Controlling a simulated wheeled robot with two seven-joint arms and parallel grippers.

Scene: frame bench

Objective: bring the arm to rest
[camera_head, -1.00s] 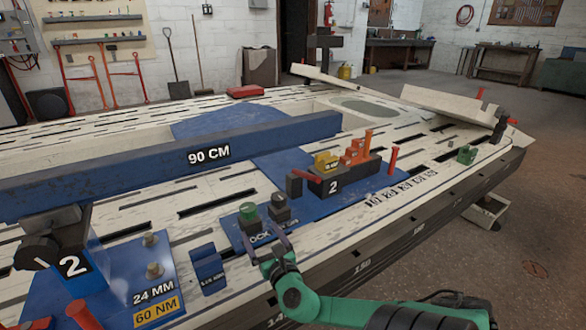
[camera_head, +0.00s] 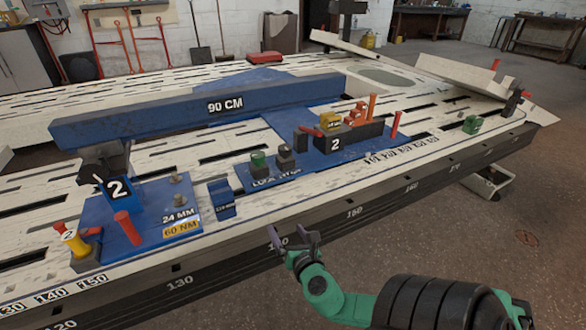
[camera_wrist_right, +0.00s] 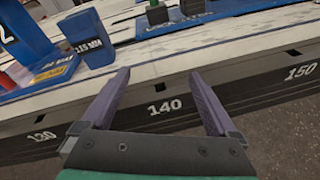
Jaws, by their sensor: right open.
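My right arm (camera_head: 335,298) is green and comes in from the lower right in the head view. Its right gripper (camera_head: 293,237) is in front of the bench's front edge, apart from the bench fittings. In the right wrist view the two purple fingers of the right gripper (camera_wrist_right: 165,95) stand wide apart with nothing between them. The bench's dark front rail, with its 140 mark, shows behind them. My left gripper is in neither view.
The slotted white frame bench (camera_head: 330,190) carries a blue 90 CM beam (camera_head: 200,108), a blue 24 MM / 60 NM plate (camera_head: 150,215), a small blue block (camera_head: 221,198) and a blue plate with green and black knobs (camera_head: 259,160). Open floor (camera_head: 450,235) lies right of the bench.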

